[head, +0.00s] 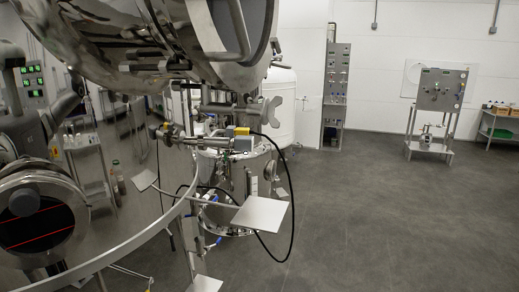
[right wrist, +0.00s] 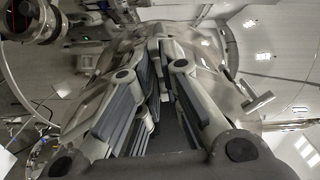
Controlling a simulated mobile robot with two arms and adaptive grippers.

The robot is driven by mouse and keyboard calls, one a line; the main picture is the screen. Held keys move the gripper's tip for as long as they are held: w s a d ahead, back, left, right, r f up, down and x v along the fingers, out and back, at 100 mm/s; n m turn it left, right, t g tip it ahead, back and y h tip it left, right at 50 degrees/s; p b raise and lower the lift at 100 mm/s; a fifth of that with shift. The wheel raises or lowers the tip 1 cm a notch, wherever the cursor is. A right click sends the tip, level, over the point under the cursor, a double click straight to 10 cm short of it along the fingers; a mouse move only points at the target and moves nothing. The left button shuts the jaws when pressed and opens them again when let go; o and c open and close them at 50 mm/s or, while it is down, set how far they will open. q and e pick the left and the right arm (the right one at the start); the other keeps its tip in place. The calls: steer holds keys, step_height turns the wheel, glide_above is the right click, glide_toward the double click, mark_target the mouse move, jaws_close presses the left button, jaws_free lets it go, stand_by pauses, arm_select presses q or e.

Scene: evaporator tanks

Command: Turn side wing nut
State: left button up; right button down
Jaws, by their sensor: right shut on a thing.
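In the head view a grey wing nut (head: 272,110) sticks out to the right of the shiny tank (head: 240,30), with no gripper at it. In the right wrist view my right gripper (right wrist: 160,55) reaches up close to the polished tank surface, which mirrors its fingers. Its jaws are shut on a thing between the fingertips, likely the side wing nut. The fingers and their reflections largely hide it. A T-shaped metal handle (right wrist: 258,102) stands apart to the right of the fingers. My left gripper is in neither view.
A yellow-topped valve unit (head: 242,140) and a black cable (head: 293,200) hang below the tank. A flat square metal plate (head: 261,214) juts out lower down. A panel stand (head: 441,92) is at the back right. The floor (head: 385,210) to the right is clear.

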steer(key=shift+n+p, duration=0.6)
steer(key=shift+n, duration=0.6)
steer(key=shift+n+p, duration=0.55)
steer(key=shift+n, duration=0.55)
